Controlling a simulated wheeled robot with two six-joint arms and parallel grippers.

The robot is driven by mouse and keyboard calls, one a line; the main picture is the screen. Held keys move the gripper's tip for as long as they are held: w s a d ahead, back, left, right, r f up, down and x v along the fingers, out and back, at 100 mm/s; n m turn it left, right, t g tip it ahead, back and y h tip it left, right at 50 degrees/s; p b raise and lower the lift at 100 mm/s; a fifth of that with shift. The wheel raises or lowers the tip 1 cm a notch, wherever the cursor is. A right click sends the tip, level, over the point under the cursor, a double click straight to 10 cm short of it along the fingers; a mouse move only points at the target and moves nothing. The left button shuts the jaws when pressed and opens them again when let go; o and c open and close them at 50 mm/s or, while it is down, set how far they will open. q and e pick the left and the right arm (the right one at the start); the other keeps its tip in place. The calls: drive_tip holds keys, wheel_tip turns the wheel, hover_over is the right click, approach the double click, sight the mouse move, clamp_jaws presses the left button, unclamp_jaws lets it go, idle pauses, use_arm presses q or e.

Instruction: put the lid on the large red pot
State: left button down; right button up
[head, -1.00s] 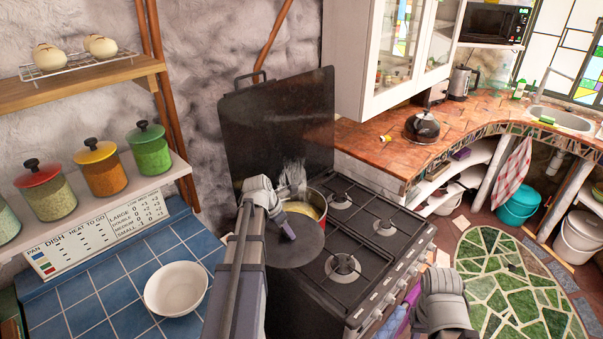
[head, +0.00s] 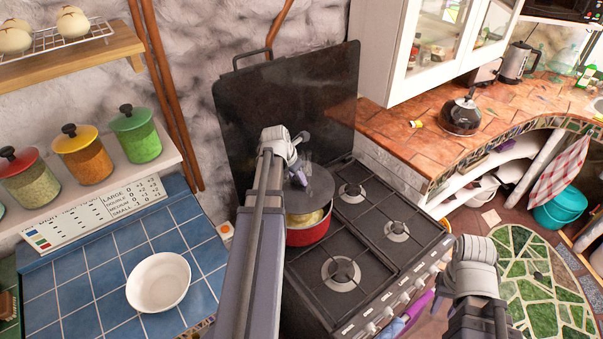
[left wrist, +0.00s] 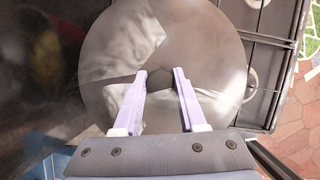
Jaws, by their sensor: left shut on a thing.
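The lid (head: 318,190) is a dark grey disc, held by my left gripper (head: 299,173) over the large red pot (head: 312,236) on the back left of the stove. The lid sits off toward the back of the pot and covers part of its opening; pale yellowish contents (head: 303,218) show at the near side. In the left wrist view the lid (left wrist: 120,55) fills the middle, with its knob (left wrist: 160,78) between the gripper's lilac fingers. The pot is hidden there. Of my right arm, the grey wrist (head: 472,265) shows right of the stove; its fingers are hidden.
The black stove (head: 300,283) has a raised dark cover (head: 280,110) behind the pot. A white bowl (head: 158,283) sits on the blue tiled counter (head: 100,300) to the left. A kettle (head: 461,117) stands on the orange tiled counter.

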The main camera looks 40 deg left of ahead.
sight(295, 186)
use_arm(q)
drive_tip(key=shift+s+f, duration=0.15)
drive_tip(key=shift+f+b, duration=0.55)
drive_tip(key=shift+b, duration=0.15)
wheel_tip(295, 186, down, 4)
drive_tip(key=b, duration=0.4)
drive_tip(key=shift+f, duration=0.2)
drive_tip(key=shift+f+b, duration=0.5)
drive_tip(key=shift+b, duration=0.2)
idle(0.6)
drive_tip(key=shift+c, duration=2)
unclamp_jaws()
drive_tip(key=shift+o, duration=0.4)
drive_tip(key=o, duration=0.3)
